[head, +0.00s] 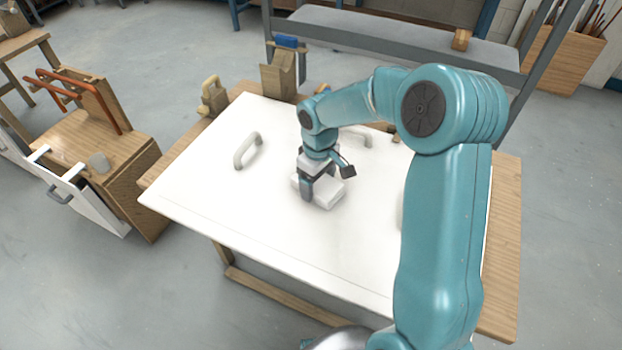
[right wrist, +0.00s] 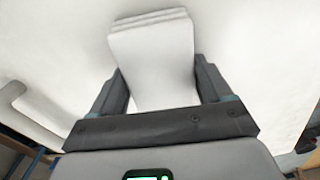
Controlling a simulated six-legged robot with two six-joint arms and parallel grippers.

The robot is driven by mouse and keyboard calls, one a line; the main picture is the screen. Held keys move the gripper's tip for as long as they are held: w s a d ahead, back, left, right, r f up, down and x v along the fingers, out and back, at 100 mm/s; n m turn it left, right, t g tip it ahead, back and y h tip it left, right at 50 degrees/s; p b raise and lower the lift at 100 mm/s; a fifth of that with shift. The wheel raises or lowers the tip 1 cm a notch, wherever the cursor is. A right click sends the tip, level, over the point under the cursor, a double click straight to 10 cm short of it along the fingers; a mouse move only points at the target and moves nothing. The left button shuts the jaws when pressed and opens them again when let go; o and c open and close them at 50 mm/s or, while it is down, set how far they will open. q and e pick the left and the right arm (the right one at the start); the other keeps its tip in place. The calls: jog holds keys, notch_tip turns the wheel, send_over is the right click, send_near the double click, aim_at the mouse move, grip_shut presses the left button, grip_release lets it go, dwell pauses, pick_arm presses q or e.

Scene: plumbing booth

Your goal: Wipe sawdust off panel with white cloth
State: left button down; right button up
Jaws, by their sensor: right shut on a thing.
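The white panel (head: 265,225) lies flat on a wooden table and carries grey-white handles, one at its left (head: 247,150) and one partly behind my right arm (head: 357,135). My right gripper (head: 318,188) points down over the middle of the panel. It is shut on the folded white cloth (head: 328,193). In the right wrist view the cloth (right wrist: 152,55) sits between the two dark fingers, with its layered edge at the far end. The cloth appears to be at the panel surface, but I cannot tell if it touches. No sawdust can be made out. My left gripper is not in view.
The wooden table (head: 505,215) shows around the panel, with wooden clamps or blocks (head: 213,97) along its back edge. A wooden cart with orange-red tools (head: 95,150) stands at the left. A grey shelf (head: 400,45) stands behind.

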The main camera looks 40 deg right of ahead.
aim_at(333, 187)
jog(key=shift+s+d+f+b, duration=0.1)
jog(key=shift+s+d, duration=0.1)
jog(key=shift+s, duration=0.4)
jog(key=shift+s+d+f+b, duration=0.1)
jog(key=shift+s+d, duration=0.1)
jog(key=shift+s, duration=0.45)
jog(key=shift+s+d+b, duration=0.1)
jog(key=shift+s+d, duration=0.1)
jog(key=shift+s, duration=0.4)
jog(key=shift+s+d+r, duration=0.1)
jog(key=shift+s+d, duration=0.25)
jog(key=shift+s, duration=0.5)
jog(key=shift+s+d+r, duration=0.1)
jog(key=shift+s+d, duration=0.3)
jog(key=shift+s, duration=0.45)
jog(key=shift+s+d, duration=0.35)
jog(key=shift+s, duration=0.5)
jog(key=shift+w+r, duration=0.1)
notch_tip(333, 187, up, 6)
jog(key=p, duration=0.4)
jog(key=shift+p, duration=0.3)
notch_tip(333, 187, up, 3)
jog(key=shift+p, duration=1.15)
